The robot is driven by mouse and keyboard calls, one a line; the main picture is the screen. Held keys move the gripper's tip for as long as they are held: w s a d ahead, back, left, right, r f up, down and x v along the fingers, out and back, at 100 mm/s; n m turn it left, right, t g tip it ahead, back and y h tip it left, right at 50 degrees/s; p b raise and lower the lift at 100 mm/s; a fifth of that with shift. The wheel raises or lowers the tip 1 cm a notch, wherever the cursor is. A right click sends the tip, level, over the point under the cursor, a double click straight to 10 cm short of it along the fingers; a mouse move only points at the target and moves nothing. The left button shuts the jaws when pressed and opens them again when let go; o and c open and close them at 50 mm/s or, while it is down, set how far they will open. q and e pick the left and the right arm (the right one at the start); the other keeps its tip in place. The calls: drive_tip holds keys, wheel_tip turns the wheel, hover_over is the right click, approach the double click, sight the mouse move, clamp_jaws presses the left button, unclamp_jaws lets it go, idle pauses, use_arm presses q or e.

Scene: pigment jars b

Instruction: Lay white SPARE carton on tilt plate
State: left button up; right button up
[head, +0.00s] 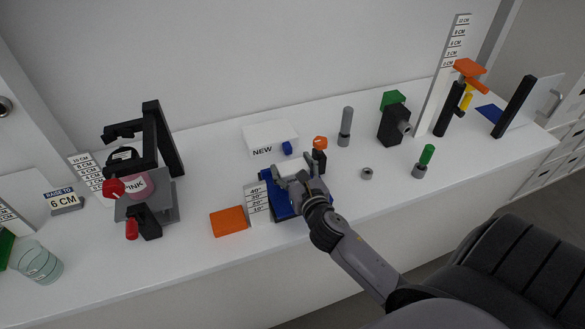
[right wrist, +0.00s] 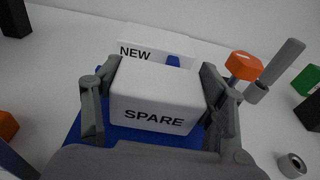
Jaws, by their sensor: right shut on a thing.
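The white SPARE carton (right wrist: 152,92) sits between the two fingers of my right gripper (head: 294,184), which is shut on it, one finger along each side. In the head view the gripper mostly hides the carton. The blue tilt plate (head: 284,209) shows under and around the gripper, and its blue surface shows beneath the carton in the right wrist view (right wrist: 88,136). The carton is over the plate; I cannot tell whether it touches it. A white angle scale (head: 258,204) stands at the plate's left side. My left gripper is not in view.
A white box marked NEW (head: 266,136) lies behind the plate, with an orange-topped post (head: 320,146) to its right. An orange block (head: 229,221) lies left of the scale. A small grey ring (head: 367,174) and a green-topped post (head: 425,160) stand to the right.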

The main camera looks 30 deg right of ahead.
drive_tip(key=shift+s+a+f, duration=0.1)
drive_tip(key=shift+s+f, duration=0.05)
drive_tip(key=shift+f, duration=0.3)
drive_tip(key=shift+s+a+f, duration=0.1)
drive_tip(key=shift+f, duration=0.35)
drive_tip(key=o, duration=1.1)
drive_tip(key=shift+f, duration=0.1)
drive_tip(key=shift+s+a, duration=0.1)
drive_tip(key=shift+s, duration=0.3)
drive_tip(key=v, duration=0.3)
drive_tip(key=r+v, duration=0.1)
drive_tip(key=v, duration=0.5)
drive_tip(key=shift+s+r, duration=0.3)
drive_tip(key=shift+r, duration=0.05)
drive_tip(key=shift+s+r, duration=0.3)
drive_tip(key=shift+s, duration=0.2)
